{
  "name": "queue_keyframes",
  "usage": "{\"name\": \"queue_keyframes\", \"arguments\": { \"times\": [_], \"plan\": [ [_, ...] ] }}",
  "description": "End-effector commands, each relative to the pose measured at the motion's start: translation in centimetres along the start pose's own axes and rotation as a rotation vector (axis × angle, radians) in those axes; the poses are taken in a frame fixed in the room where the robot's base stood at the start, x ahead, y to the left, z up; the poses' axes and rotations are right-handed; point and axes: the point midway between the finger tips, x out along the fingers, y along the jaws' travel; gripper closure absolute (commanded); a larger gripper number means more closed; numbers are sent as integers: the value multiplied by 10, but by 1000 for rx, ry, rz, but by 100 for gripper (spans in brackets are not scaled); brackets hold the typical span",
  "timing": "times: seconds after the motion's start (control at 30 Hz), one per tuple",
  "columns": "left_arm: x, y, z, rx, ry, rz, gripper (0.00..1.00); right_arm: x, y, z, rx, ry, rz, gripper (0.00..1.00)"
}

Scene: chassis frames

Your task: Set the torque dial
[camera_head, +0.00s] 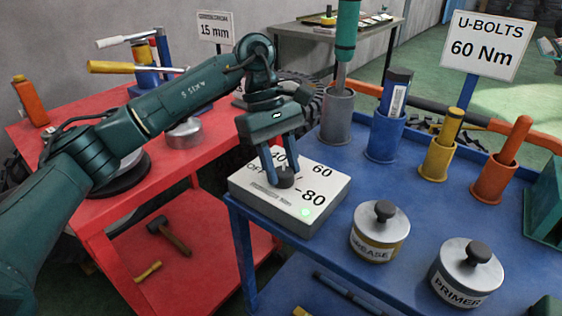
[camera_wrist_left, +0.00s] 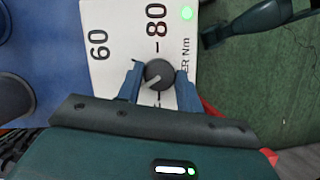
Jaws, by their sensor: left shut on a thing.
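The torque dial is a round dark knob (camera_head: 285,178) on top of a white box (camera_head: 318,215) at the blue bench's left corner. The box shows the marks 60 and 80, a partly hidden mark, and a lit green lamp (camera_head: 305,212). My left gripper (camera_head: 284,180) comes down from above, its blue fingers shut on the knob. In the left wrist view, the knob (camera_wrist_left: 159,74) sits between both fingertips, with a pale line toward its lower left. A sign (camera_head: 484,46) reads "U-BOLTS 60 Nm". My right gripper is not in view.
The grease tin (camera_head: 380,231) and primer tin (camera_head: 466,272) stand right of the box. Several coloured holders, including a blue one (camera_head: 385,137), line the back of the blue bench. A red bench (camera_head: 150,195) is at left, with a "15 mm" sign (camera_head: 215,27) behind.

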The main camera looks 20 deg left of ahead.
Motion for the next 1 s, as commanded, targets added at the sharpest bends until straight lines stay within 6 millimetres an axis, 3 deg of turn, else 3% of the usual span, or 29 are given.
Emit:
{"name": "queue_keyframes", "arguments": {
  "times": [0.5, 0.53, 0.8, 1.0],
  "plan": [
    [0, 0, 0, 19, 3, -8, 87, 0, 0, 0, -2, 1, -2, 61],
    [0, 0, 0, 19, 3, -8, 63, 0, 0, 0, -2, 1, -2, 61],
    [0, 0, 0, 19, 2, -8, 42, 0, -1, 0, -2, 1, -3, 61],
    [0, 0, 0, 19, 2, -8, 42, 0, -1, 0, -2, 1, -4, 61]
  ]
}}
